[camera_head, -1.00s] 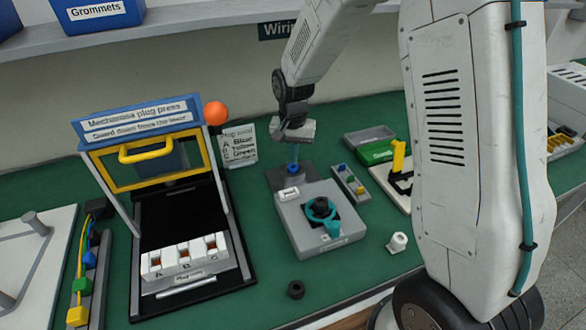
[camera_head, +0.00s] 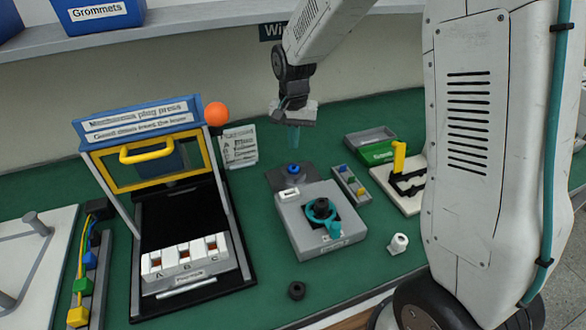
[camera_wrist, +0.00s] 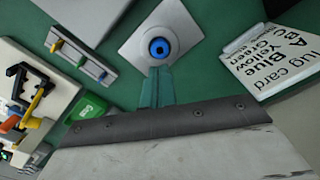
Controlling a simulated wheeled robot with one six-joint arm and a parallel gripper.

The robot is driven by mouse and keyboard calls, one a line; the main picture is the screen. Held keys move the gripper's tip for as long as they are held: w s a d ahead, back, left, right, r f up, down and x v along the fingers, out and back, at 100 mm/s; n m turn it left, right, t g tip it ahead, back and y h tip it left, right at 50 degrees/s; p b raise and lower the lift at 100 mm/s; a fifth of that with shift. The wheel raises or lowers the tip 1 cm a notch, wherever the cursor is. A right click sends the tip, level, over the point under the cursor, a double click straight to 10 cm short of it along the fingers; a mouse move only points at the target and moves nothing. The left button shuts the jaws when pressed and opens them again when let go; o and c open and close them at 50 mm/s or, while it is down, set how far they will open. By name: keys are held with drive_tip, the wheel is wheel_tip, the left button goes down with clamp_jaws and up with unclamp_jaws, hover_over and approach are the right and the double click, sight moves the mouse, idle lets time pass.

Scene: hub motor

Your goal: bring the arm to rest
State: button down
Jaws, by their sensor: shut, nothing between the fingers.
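My gripper (camera_head: 293,138) hangs above the green bench, its teal fingers together and empty. In the wrist view the shut fingers (camera_wrist: 157,86) point towards a blue button (camera_wrist: 159,49) on a grey plate (camera_wrist: 140,28). In the head view that blue button (camera_head: 293,169) sits on its plate behind a grey fixture (camera_head: 290,222), clear below my fingertips. My upper arm casing fills the right of the head view.
The plug press (camera_head: 140,135) with a yellow handle stands at left. A plug card (camera_head: 239,146), a green bin (camera_head: 378,153), a small plug rack (camera_head: 350,185) and a yellow clamp board (camera_head: 405,190) surround the fixture. A black ring (camera_head: 296,290) and white part (camera_head: 398,243) lie in front.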

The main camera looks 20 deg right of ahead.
drive_tip(key=s+d+r+n, duration=0.1)
drive_tip(key=s+r, duration=0.4)
drive_tip(key=s, duration=0.5)
drive_tip(key=s+d+r+n+t, duration=0.1)
drive_tip(key=s+r+n, duration=0.2)
drive_tip(key=s, duration=0.8)
drive_tip(key=s+d+r+n, duration=0.1)
drive_tip(key=s+r+n, duration=0.1)
drive_tip(key=s+r, duration=0.5)
drive_tip(key=shift+s+r, duration=0.3)
drive_tip(key=shift+s, duration=1.7)
drive_tip(key=shift+d, duration=0.1)
